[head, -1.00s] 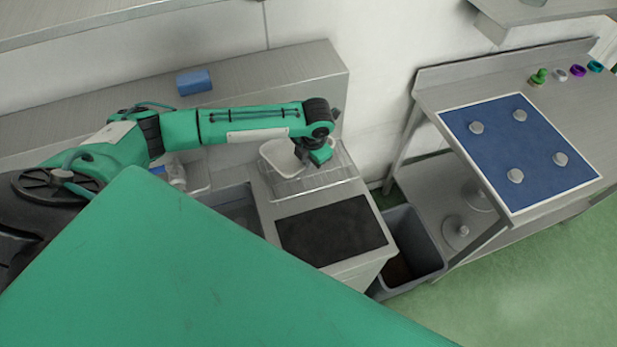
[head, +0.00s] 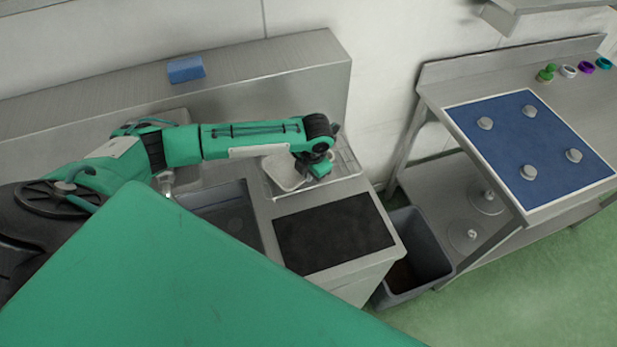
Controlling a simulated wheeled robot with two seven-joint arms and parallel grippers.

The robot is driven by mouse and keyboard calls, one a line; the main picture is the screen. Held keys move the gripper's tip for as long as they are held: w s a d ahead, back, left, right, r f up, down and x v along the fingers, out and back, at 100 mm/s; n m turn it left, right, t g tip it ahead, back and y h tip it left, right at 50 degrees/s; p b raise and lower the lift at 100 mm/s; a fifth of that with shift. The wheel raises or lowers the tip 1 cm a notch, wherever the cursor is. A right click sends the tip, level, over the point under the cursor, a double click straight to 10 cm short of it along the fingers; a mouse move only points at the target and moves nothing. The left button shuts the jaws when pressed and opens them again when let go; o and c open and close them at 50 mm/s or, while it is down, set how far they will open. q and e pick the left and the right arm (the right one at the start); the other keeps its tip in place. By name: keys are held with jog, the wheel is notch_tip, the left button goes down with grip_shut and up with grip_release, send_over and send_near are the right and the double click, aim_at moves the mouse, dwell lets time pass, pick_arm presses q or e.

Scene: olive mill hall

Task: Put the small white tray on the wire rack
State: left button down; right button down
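The small white tray (head: 284,174) is at the left part of the wire rack (head: 345,168), on the counter beyond the black mat. My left gripper (head: 319,168) reaches in from the left, pointing down, and is at the tray's right edge. It appears shut on that edge, though its fingertips are small and partly hidden. The tray overlaps the rack in the picture. I cannot tell whether its underside touches the wires. My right gripper is not in view.
A black mat (head: 333,234) lies on the counter in front of the rack, with a sink (head: 232,216) to its left. A grey bin (head: 415,262) stands on the floor at right. A blue sponge-like block (head: 186,69) sits on the back ledge. A side table holds a blue panel (head: 550,165).

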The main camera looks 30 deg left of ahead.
pick_arm(q)
jog(key=shift+r, duration=0.1)
jog(key=c, duration=1.7)
grip_release()
jog(key=shift+r, duration=0.15)
jog(key=r+p, duration=0.2)
jog(key=r, duration=0.2)
jog(key=d+r+p, duration=0.1)
jog(key=r+p, duration=0.5)
jog(key=r, duration=0.1)
jog(key=shift+s+d+r, duration=0.3)
jog(key=shift+s+d, duration=0.05)
jog(key=shift+d, duration=0.05)
